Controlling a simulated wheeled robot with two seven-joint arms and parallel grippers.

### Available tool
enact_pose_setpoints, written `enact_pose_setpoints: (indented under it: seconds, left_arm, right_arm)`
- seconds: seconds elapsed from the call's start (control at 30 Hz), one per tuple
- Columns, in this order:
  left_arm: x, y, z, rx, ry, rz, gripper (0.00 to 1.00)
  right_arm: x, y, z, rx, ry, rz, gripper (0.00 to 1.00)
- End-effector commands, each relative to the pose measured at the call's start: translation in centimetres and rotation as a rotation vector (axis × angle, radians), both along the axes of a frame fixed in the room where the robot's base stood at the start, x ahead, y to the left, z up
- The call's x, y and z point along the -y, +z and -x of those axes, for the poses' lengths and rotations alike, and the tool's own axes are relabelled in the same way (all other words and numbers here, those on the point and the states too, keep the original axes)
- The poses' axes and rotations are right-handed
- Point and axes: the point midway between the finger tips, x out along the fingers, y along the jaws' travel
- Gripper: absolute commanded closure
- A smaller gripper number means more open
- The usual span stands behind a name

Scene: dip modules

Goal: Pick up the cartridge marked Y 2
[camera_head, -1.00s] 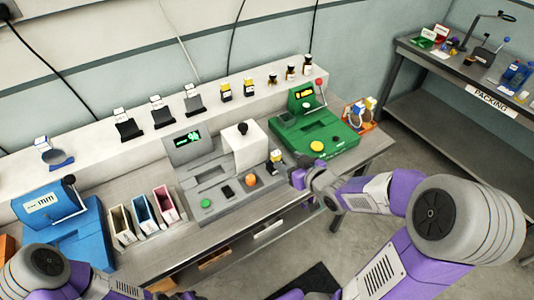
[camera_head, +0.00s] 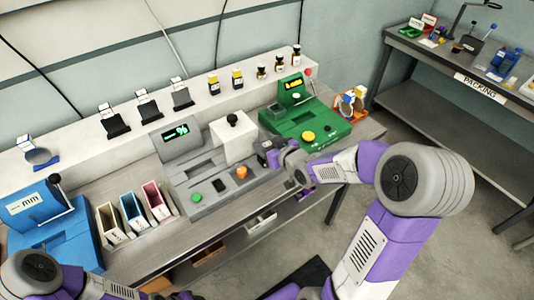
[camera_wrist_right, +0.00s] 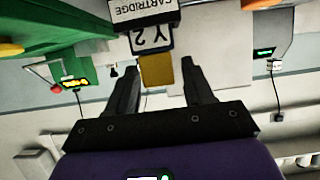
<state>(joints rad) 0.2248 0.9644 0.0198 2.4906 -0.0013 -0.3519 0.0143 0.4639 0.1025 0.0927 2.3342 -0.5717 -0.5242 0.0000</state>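The yellow end lies between the two finger tips, with a gap on each side. My right gripper (camera_wrist_right: 160,80) is open around that end. In the head view my right gripper (camera_head: 277,155) is at the right side of the grey machine and largely hides the cartridge. My left arm enters at the lower left; its gripper is out of view.
The grey machine (camera_head: 192,168) with a white block (camera_head: 232,142) is left of the right gripper. A green machine (camera_head: 315,132) stands close behind and right. Several small cartridges and stands line the back ledge. Coloured bins (camera_head: 158,199) and a blue machine (camera_head: 45,225) are left.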

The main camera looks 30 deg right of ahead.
Motion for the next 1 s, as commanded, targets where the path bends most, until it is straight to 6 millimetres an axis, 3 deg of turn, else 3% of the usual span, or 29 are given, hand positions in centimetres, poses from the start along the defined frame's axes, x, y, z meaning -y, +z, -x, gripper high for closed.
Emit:
enact_pose_setpoints:
  seconds: [0.03, 0.3, 0.57, 1.0]
  left_arm:
    - [0.0, 0.0, 0.0, 0.0, 0.0, 0.0, 0.57]
    - [0.0, 0.0, 0.0, 0.0, 0.0, 0.0, 0.57]
    - [0.0, 0.2, 0.0, 0.0, 0.0, 0.0, 0.57]
    - [0.0, 3.6, 0.0, 0.0, 0.0, 0.0, 0.57]
  right_arm:
    - [0.0, 0.0, 0.0, 0.0, 0.0, 0.0, 0.57]
    - [0.0, 0.0, 0.0, 0.0, 0.0, 0.0, 0.95]
    - [0.0, 0.4, 0.0, 0.002, 0.0, 0.0, 0.95]
    - [0.0, 8.6, 0.0, 0.004, 0.002, 0.001, 0.95]
